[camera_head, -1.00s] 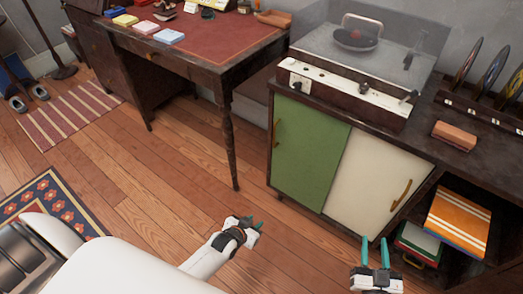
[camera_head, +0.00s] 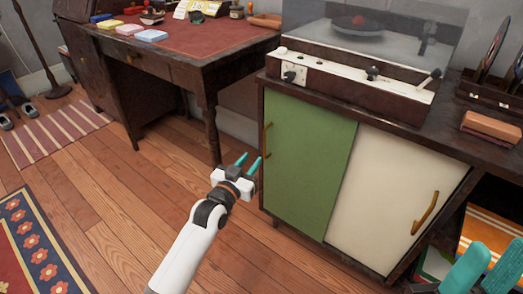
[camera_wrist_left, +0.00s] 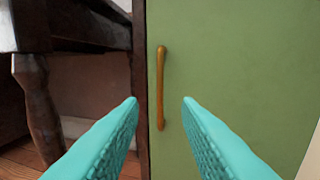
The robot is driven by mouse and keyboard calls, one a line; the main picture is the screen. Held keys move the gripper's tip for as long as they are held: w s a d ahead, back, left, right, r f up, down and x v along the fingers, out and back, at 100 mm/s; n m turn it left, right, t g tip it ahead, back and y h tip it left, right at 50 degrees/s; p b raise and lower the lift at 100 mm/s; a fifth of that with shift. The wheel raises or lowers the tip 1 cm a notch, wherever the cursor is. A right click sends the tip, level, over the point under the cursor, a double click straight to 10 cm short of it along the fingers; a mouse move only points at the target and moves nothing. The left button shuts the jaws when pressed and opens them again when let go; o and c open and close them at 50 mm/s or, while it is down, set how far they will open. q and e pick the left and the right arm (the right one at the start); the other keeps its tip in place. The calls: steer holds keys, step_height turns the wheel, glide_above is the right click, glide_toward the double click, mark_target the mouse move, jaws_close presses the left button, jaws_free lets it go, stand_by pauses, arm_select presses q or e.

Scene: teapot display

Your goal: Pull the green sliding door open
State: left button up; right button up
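The green sliding door (camera_head: 305,170) covers the left part of the cabinet front, beside the cream door (camera_head: 390,205). Its upright brass handle (camera_head: 267,140) is near its left edge. My left gripper (camera_head: 250,163) is open and empty, just left of the green door and below the handle in the head view. In the left wrist view the handle (camera_wrist_left: 161,88) shows between the two spread teal fingers (camera_wrist_left: 160,100), ahead of them. I see no contact. My right gripper (camera_head: 480,270) shows only partly at the lower right corner, in front of the cabinet's right side.
A record player (camera_head: 355,75) stands on the cabinet top. A wooden desk (camera_head: 200,55) with a turned leg stands left of the cabinet. The cream door has its own brass handle (camera_head: 425,213). Wooden floor (camera_head: 130,195) lies clear before the desk.

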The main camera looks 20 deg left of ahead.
arm_select(q)
steer(key=w+b, duration=0.1)
steer(key=w, duration=0.1)
steer(key=w+d, duration=0.1)
steer(key=w, duration=0.2)
steer(key=w+b, duration=0.1)
steer(key=w, duration=0.2)
steer(key=shift+d+f+b, duration=0.1)
steer(key=shift+d+b, duration=0.05)
steer(key=shift+b, duration=0.15)
jaws_close()
